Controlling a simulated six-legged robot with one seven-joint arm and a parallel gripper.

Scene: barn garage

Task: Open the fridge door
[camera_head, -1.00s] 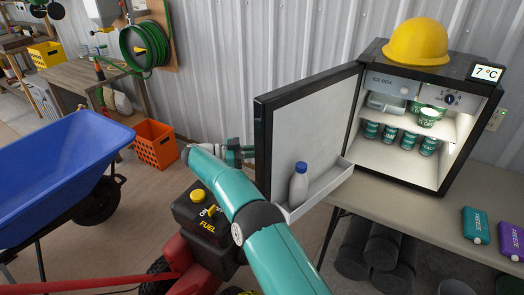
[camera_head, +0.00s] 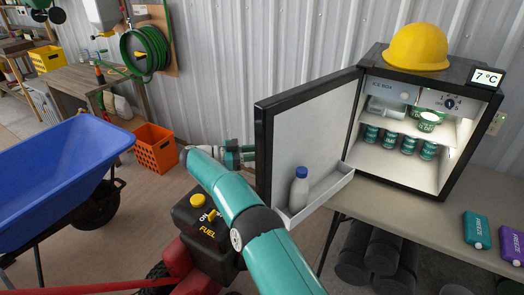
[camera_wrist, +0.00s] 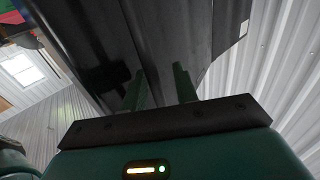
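The small fridge (camera_head: 440,178) stands on a table, and its door (camera_head: 315,130) is swung wide open to the left. The lit inside shows cans, tubs and an ice box. Nothing shows between the fingers. Whether they touch the door is unclear.
A yellow hard hat (camera_head: 417,46) sits on the fridge. Freezer packs (camera_head: 477,230) lie on the table (camera_head: 400,222). A red machine with a black fuel tank (camera_head: 205,222) stands below my arm. A blue wheelbarrow (camera_head: 60,165) and orange crate (camera_head: 156,147) are at the left.

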